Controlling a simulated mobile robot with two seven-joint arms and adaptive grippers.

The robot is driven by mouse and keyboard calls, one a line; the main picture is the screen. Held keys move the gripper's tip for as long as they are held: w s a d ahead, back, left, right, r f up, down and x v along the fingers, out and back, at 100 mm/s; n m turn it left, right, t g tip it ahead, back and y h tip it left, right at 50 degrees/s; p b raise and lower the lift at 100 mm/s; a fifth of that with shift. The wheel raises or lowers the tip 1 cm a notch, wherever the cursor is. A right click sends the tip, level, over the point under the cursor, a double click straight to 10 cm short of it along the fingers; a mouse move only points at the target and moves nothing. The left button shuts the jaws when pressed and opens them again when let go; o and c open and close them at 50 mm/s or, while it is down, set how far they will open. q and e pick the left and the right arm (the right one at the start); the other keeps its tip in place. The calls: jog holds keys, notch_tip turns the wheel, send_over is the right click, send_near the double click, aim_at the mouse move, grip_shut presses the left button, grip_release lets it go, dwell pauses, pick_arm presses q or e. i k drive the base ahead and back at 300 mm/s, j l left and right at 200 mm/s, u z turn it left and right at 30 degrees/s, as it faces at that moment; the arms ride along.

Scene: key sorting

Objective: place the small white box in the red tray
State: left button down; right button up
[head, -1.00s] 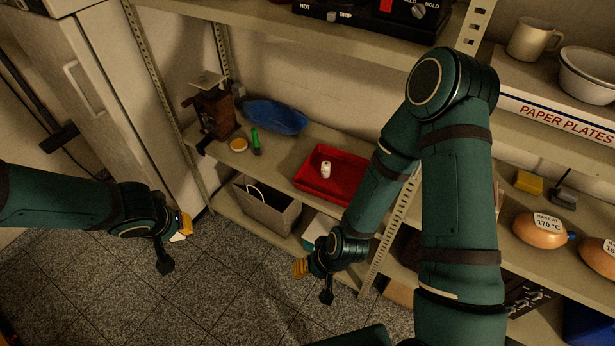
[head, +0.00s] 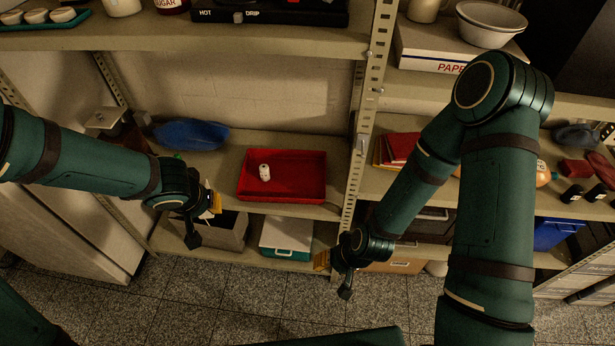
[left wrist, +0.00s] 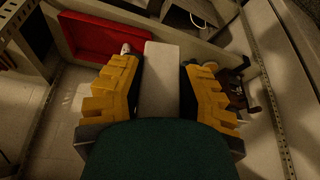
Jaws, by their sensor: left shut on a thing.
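My left gripper (head: 213,203) is shut on the small white box (left wrist: 160,82), which shows between its yellow fingers in the left wrist view. In the head view the box is mostly hidden by the gripper. The red tray (head: 300,178) lies on the middle shelf, right of and beyond the left gripper; its red floor also shows at the top left of the left wrist view (left wrist: 85,35). A small white rounded item (head: 264,172) stands in the tray's left part. My right gripper (head: 322,261) is below and right of the tray, its finger gap unclear.
A blue bag-like item (head: 190,134) lies left of the tray on the same shelf. A grey bin (head: 232,232) and a white-and-teal box (head: 287,238) sit on the lower shelf. A perforated post (head: 362,130) stands right of the tray. An upper shelf (head: 150,38) overhangs.

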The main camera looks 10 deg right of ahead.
aim_at(302, 179)
jog(key=j+z, duration=0.65)
jog(key=z, duration=0.2)
jog(key=i+j+z, duration=0.15)
jog(key=i, duration=0.35)
